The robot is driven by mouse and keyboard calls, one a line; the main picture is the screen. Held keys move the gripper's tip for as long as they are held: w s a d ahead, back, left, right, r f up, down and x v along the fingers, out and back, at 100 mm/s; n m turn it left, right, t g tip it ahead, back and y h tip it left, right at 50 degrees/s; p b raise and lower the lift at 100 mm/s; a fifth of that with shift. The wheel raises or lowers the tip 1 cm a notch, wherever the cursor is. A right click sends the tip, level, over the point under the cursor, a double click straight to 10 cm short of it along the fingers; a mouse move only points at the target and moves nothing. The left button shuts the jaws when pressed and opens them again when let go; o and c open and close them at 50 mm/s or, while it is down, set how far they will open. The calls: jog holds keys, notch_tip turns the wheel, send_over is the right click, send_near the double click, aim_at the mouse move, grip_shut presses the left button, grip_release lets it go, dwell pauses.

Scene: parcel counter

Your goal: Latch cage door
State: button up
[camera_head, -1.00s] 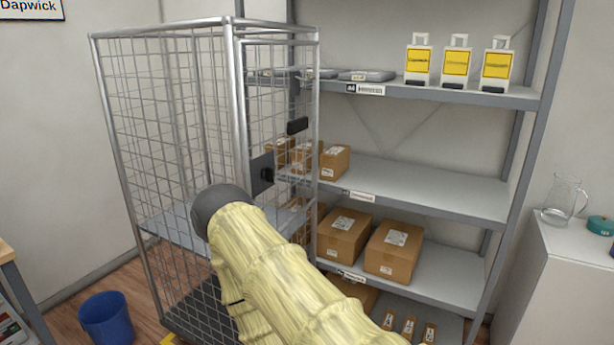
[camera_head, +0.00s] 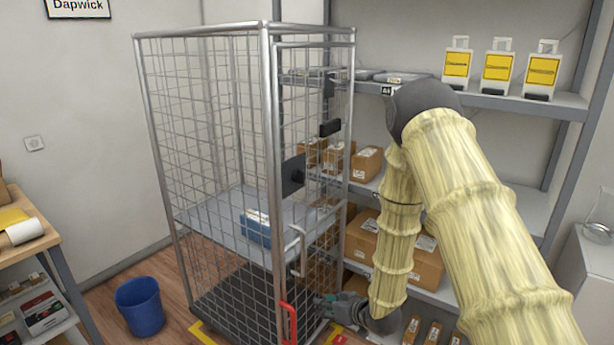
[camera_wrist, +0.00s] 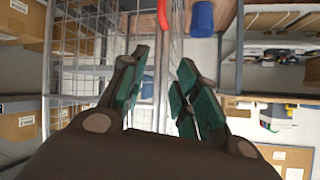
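The wire-mesh roll cage (camera_head: 160,120) stands upright, with its narrow door side (camera_head: 310,85) facing right. That side looks in line with the cage frame; I cannot tell whether it is fully closed. A dark plate with a knob (camera_head: 293,175) and a black block (camera_head: 330,128) sit at mid height. Below are a grey pull handle (camera_head: 299,250) and a red handle (camera_head: 289,323), which also shows at the top of the wrist view (camera_wrist: 162,14). My gripper (camera_head: 328,303) is low, right of the red handle and apart from it. Its teal fingers (camera_wrist: 160,80) are open and empty.
A blue parcel (camera_head: 257,230) lies on the cage's shelf. Shelving with boxes (camera_head: 560,105) stands close behind my arm. A blue bin (camera_head: 140,306) is left of the cage, and a bench (camera_head: 40,240) at far left. Yellow tape (camera_head: 205,335) marks the floor.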

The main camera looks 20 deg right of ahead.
jog(key=w+d+r+n+t+y, duration=0.1)
jog(key=w+r, duration=0.3)
jog(key=r, duration=0.3)
jog(key=w+d+r+n+t+y, duration=0.1)
jog(key=w+d+r, duration=0.1)
jog(key=w+r, duration=0.4)
jog(key=n+t+y+p, duration=0.2)
jog(key=n+y, duration=0.2)
send_near(300, 177)
jog(key=p+x, duration=0.2)
jog(key=x, duration=0.6)
jog(key=shift+w+p, duration=0.35)
jog(key=shift+d+r, duration=0.1)
grip_shut()
